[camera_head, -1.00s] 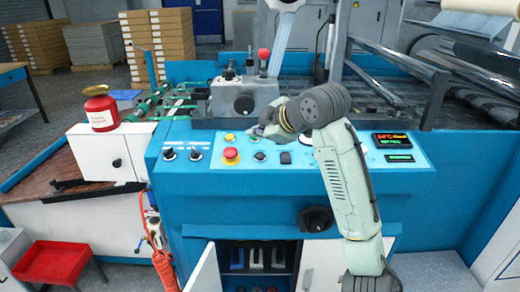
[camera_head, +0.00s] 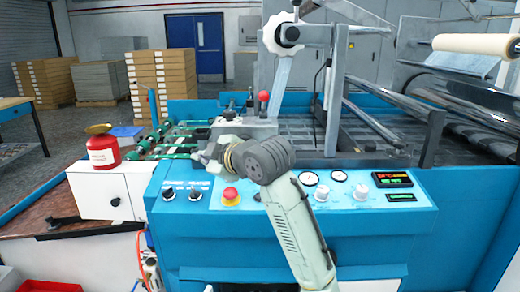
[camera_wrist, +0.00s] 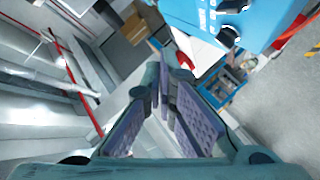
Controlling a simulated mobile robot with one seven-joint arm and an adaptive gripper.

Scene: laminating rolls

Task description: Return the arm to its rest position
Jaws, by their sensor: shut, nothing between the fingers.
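My gripper (camera_head: 203,156) is in front of the blue machine's control panel (camera_head: 330,203), toward its left part. My arm rises from the bottom of the head view and bends left at the wrist. In the wrist view my gripper (camera_wrist: 165,80) has its fingers together at the tips, with nothing between them. Part of the panel behind my arm is hidden.
A red emergency button (camera_head: 231,196) and black knobs (camera_head: 168,193) lie close below my gripper. A red canister (camera_head: 102,148) stands on a white cabinet (camera_head: 98,190) at left. Rollers (camera_head: 470,100) are at right. Boxes (camera_head: 163,80) are stacked behind.

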